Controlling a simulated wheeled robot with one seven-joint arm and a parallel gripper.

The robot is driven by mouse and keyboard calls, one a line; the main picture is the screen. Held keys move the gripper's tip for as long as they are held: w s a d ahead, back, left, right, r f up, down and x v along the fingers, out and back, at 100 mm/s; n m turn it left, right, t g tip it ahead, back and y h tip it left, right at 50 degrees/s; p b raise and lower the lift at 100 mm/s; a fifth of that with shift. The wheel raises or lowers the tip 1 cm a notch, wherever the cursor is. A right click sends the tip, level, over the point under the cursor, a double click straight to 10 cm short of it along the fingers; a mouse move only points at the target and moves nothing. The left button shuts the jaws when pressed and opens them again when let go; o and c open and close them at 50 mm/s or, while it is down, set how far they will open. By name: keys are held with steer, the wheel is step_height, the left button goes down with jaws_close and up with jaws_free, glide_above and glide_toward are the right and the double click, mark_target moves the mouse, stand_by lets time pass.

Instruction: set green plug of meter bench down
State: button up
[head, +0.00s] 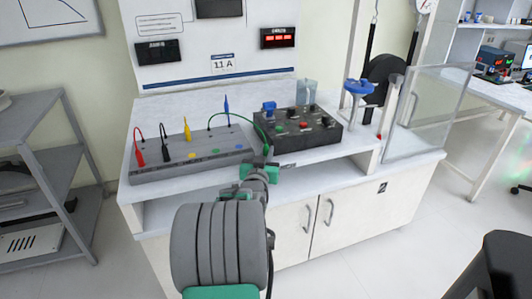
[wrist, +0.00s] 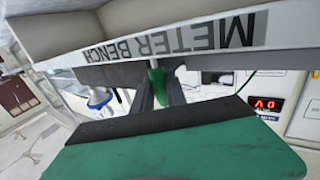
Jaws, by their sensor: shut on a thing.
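The green plug (wrist: 157,84) is between the two dark fingers of my gripper (wrist: 158,72) in the wrist view. My gripper (head: 266,151) is shut on it, in front of the bench between the grey socket strip and the black control box in the head view. The plug itself is mostly hidden there. Its green lead (head: 243,114) arcs from the right part of the socket strip to my gripper. The meter bench (head: 420,161) is a white cabinet with a pale top; its name label (wrist: 200,38) shows upside down in the wrist view.
The grey socket strip (head: 150,174) carries red, black, yellow and blue plugs. The black control box (head: 325,138) with knobs stands to its right. A blue-topped stand (head: 358,88) and a clear panel (head: 428,105) are farther right. A grey shelf (head: 35,137) is at left.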

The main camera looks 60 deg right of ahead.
jaws_close()
steer(key=shift+r, duration=0.1)
